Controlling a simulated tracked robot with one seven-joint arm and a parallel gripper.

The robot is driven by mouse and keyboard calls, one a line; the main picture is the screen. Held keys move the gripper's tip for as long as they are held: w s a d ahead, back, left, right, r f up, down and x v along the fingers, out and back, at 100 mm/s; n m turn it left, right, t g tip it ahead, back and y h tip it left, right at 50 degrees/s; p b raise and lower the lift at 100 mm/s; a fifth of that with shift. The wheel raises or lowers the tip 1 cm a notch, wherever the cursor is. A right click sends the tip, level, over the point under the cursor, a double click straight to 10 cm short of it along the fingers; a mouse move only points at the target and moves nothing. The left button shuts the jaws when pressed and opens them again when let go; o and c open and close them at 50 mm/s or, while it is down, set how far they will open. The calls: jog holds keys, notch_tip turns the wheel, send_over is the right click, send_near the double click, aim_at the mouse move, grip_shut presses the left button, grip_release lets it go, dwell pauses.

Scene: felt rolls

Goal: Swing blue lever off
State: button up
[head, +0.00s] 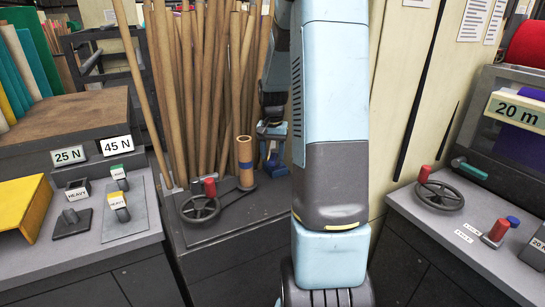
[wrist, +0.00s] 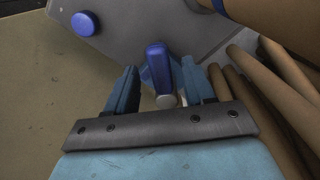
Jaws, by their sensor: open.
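The blue lever (wrist: 156,56) shows in the wrist view with its blue grip between my two fingers. A pale round end (wrist: 166,100) shows just below the grip, close to the palm. My gripper (wrist: 159,70) is open, with one finger on each side of the lever and visible gaps, so I see no clamping contact. In the head view my gripper (head: 272,132) is small, behind my arm, above a blue part (head: 273,161) that seems to be the lever. My arm hides much of that area.
A round blue knob (wrist: 85,23) sits on the grey panel to the left. Brown tubes (wrist: 265,95) stand close on the right. In the head view, a handwheel (head: 200,209) with a red knob and a short tube (head: 244,160) stand left of the lever area.

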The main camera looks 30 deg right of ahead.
jog(key=shift+f, duration=0.8)
grip_shut()
